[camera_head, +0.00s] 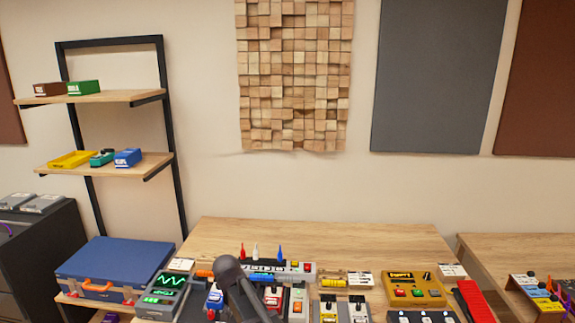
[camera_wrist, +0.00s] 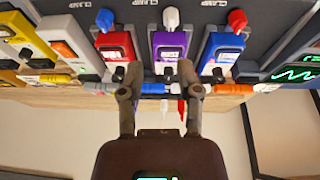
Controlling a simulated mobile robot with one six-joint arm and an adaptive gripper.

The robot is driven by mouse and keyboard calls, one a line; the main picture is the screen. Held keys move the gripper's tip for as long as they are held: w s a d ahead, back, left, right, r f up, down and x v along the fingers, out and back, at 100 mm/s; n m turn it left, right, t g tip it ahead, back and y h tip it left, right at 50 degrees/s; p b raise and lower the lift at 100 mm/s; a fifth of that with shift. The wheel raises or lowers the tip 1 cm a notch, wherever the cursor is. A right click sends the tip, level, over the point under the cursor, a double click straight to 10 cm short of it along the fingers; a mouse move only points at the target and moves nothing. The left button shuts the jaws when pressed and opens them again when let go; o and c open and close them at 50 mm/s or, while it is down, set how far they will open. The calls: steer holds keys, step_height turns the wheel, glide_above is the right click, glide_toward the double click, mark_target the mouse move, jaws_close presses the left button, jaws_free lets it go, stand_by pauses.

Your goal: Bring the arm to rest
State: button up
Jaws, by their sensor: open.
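My gripper (camera_wrist: 158,78) is open in the wrist view, its two dark fingers spread with nothing held between them. Beyond the fingertips are a red pedal (camera_wrist: 115,42), a purple pedal (camera_wrist: 169,42) and a blue pedal (camera_wrist: 222,45) in a row, with coloured plugs at their ends. The purple pedal lies in line with the gap between the fingers. I cannot tell how far the tips are from it. In the head view a dark part of my arm rises over the front of the wooden workbench (camera_head: 330,235) and hides some of the pedals there.
The workbench front is crowded: a power strip (camera_head: 297,270), a yellow tester (camera_head: 414,288), a green-screened scope (camera_head: 163,292) and a red foot pedal (camera_head: 474,301). The bench's back is clear.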

steer(key=s+d+f+g+b, duration=0.1)
steer(key=s+d, duration=0.4)
steer(key=d, duration=0.5)
steer(key=s+d+f+g+b, duration=0.1)
steer(key=s+d+f+b, duration=0.1)
steer(key=s+d, duration=0.4)
steer(key=s+d+f+g+b, duration=0.1)
steer(key=s+d, duration=0.4)
steer(key=d, duration=1.1)
steer(key=shift+s+d+f+g+y+b, duration=0.15)
steer(key=shift+d+f+g+y+b, duration=0.15)
steer(key=shift+f, duration=0.6)
steer(key=shift+o, duration=0.8)
steer(key=shift+a, duration=0.1)
steer(key=shift+s, duration=0.15)
